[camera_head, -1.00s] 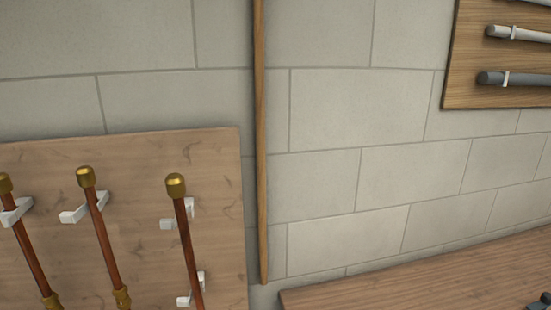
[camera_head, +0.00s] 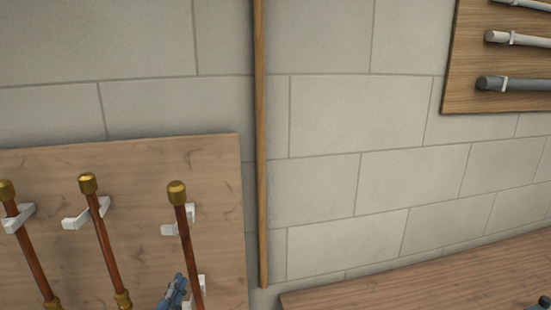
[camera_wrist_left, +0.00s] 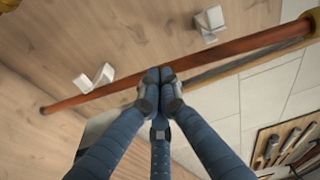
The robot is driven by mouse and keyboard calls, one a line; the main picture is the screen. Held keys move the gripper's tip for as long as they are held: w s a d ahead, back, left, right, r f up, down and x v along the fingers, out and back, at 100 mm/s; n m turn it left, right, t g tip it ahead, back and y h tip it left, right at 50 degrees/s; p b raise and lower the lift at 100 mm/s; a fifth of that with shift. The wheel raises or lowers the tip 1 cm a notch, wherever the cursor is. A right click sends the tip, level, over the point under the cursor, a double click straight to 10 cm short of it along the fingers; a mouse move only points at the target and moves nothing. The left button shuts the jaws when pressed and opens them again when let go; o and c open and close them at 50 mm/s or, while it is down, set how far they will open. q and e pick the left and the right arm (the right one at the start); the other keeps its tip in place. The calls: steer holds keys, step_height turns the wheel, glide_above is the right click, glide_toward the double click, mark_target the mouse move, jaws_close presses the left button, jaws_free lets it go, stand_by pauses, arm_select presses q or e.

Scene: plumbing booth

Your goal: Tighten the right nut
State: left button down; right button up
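The right copper pipe (camera_head: 187,245) stands on the wooden panel, with a brass cap (camera_head: 176,193) on top; its lower end is cut off in the head view, so no nut shows on it there. My blue left gripper (camera_head: 177,288) is at the bottom edge, just left of this pipe. In the left wrist view its fingertips (camera_wrist_left: 160,80) are together, with nothing visible between them, in front of or against the copper pipe (camera_wrist_left: 115,83); contact is unclear. A brass piece (camera_wrist_left: 315,20) sits at the pipe's right end there. My right gripper is not in view.
Two more pipes, a middle one (camera_head: 105,240) and a left one (camera_head: 28,245), stand left on the panel (camera_head: 140,170). White clips (camera_head: 168,229) jut out. A wooden strip (camera_head: 261,150), a bench (camera_head: 430,280) and a tool board (camera_head: 480,60) are to the right.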

arm_select(q)
steer(key=w+d+r+m+t+h, duration=0.25)
steer(key=d+r+m+h, duration=0.3)
steer(key=r+m, duration=0.4)
steer(key=s+d+r+m+g+h, duration=0.25)
steer(key=d+m+h, duration=0.35)
steer(key=m, duration=0.5)
steer(key=s+d+r+m+g+h, duration=0.2)
steer(key=d+m+g+h, duration=0.3)
steer(key=m, duration=0.5)
steer(key=m+g+y, duration=0.7)
steer(key=m+y, duration=1)
steer(key=m, duration=0.5)
glide_above(120, 300)
steer(key=s+d, duration=0.2)
step_height(120, 300, down, 16)
steer(key=shift+d+f, duration=0.15)
steer(key=shift+f, duration=0.1)
steer(key=shift+s+a+y, duration=0.1)
steer(key=shift+a+y, duration=0.1)
steer(key=shift+y, duration=0.05)
steer(key=shift+f, duration=0.25)
step_height(120, 300, down, 6)
steer(key=b, duration=0.5)
steer(key=shift+f, duration=0.25)
